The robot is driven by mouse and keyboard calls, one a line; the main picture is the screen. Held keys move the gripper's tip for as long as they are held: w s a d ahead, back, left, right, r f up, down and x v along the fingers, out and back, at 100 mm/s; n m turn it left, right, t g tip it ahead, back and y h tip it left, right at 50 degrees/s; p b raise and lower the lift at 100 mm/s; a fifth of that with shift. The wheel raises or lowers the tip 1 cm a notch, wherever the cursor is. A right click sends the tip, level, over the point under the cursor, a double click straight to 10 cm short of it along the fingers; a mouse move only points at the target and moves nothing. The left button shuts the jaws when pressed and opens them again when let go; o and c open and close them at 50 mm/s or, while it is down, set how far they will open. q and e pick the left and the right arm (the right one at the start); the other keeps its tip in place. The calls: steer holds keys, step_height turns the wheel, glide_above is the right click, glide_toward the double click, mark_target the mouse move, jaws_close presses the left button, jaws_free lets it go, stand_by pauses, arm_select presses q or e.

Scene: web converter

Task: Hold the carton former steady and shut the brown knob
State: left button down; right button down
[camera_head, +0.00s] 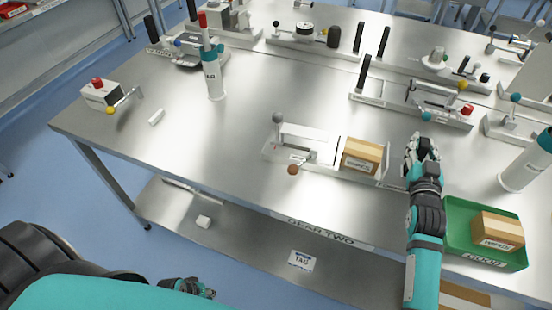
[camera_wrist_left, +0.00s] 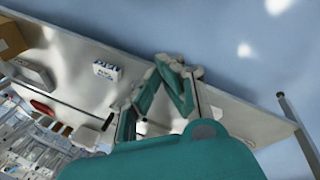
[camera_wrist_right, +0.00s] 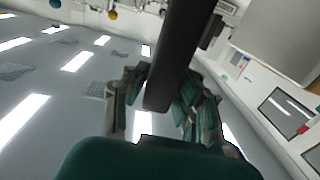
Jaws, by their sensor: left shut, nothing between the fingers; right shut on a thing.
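The carton former (camera_head: 272,152) stands near the table's front middle, with a white plate and a cardboard box (camera_head: 362,157) in it. Its brown knob (camera_head: 293,170) is on a lever at the front left. A grey knob (camera_head: 277,118) stands behind it. My right gripper (camera_head: 421,145) is at the former's right end. In the right wrist view a dark upright bar (camera_wrist_right: 178,50) is between its fingers, apparently the former's handle, hidden in the head view. My left gripper (camera_head: 195,288) is low in front of the table, empty and shut, far from the brown knob.
A green tray (camera_head: 455,217) with another box (camera_head: 497,231) is right of my right arm. A white and teal bottle (camera_head: 214,80) and a white device with a red button (camera_head: 101,94) stand left.

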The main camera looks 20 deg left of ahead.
arm_select(q)
steer(key=w+d+r+n+t+h, duration=0.1)
steer(key=w+r+n+t+h, duration=0.15)
steer(key=w+r, duration=0.45)
steer(key=w+d+r+n+t+h, duration=0.1)
steer(key=w+r+h, duration=0.2)
steer(key=r, duration=0.7)
steer(key=w+d+r+n+t+h, duration=0.1)
steer(key=w+d+r+n+h, duration=0.1)
steer(key=w+r, duration=0.55)
step_height(320, 180, up, 14)
steer(key=s+d+h, duration=0.1)
steer(key=d+h, duration=0.1)
steer(key=h, duration=0.2)
steer(key=w+a+r+m+t, duration=0.1)
steer(key=w+a+m, duration=0.1)
steer(key=w, duration=0.1)
steer(key=w+a+r+m+t, duration=0.1)
steer(key=w+a+m, duration=0.1)
steer(key=w, duration=0.1)
steer(key=w+a+r+m+t+y, duration=0.1)
steer(key=w+a+m, duration=0.1)
steer(key=w, duration=0.1)
steer(key=shift+a+r, duration=0.1)
steer(key=shift+a, duration=0.2)
steer(key=shift+w+d, duration=0.1)
